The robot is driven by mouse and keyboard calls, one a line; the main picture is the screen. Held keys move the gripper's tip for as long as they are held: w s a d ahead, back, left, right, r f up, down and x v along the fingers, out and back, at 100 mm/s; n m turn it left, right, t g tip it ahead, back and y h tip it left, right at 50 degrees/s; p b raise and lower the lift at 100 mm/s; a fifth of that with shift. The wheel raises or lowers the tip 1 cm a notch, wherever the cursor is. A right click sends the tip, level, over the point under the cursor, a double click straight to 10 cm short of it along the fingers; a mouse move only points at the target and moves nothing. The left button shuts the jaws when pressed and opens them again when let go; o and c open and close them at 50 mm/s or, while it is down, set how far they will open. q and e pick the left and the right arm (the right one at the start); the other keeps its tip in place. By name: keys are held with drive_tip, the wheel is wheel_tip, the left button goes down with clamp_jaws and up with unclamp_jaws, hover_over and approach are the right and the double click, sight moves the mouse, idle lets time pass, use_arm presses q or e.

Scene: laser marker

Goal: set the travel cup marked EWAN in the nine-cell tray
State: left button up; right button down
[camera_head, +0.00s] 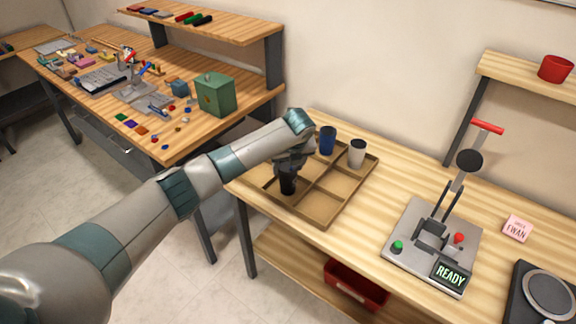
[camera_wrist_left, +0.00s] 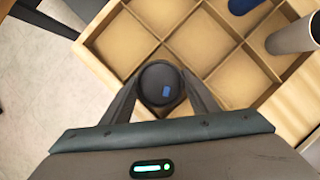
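My left gripper (camera_head: 288,174) reaches over the nine-cell tray (camera_head: 322,222) and is shut on a black cup (camera_head: 288,185). In the left wrist view the black cup (camera_wrist_left: 160,83) sits between the two fingers (camera_wrist_left: 160,98), with a small blue mark on its top. The cup is upright at a near cell of the wooden tray; I cannot tell whether its base touches the cell floor. No name is readable on it. A blue cup (camera_head: 328,141) and a pale grey cup (camera_head: 357,153) stand in back cells. My right gripper is out of view.
A marking machine (camera_head: 430,245) with a red-handled lever and a READY display stands right of the tray. A pink EWAN note (camera_head: 517,228) lies beyond it. A dark round-plated device (camera_head: 545,295) is at the lower right. Several tray cells are empty.

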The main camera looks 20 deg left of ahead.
use_arm(q)
drive_tip(key=o, duration=0.3)
drive_tip(key=shift+o, duration=0.2)
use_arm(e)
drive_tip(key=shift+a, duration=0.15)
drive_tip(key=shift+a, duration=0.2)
use_arm(q)
drive_tip(key=shift+r, duration=0.2)
drive_tip(key=b+v, duration=0.2)
drive_tip(key=v, duration=0.9)
drive_tip(key=shift+s+r, duration=0.15)
drive_tip(key=shift+r, duration=0.25)
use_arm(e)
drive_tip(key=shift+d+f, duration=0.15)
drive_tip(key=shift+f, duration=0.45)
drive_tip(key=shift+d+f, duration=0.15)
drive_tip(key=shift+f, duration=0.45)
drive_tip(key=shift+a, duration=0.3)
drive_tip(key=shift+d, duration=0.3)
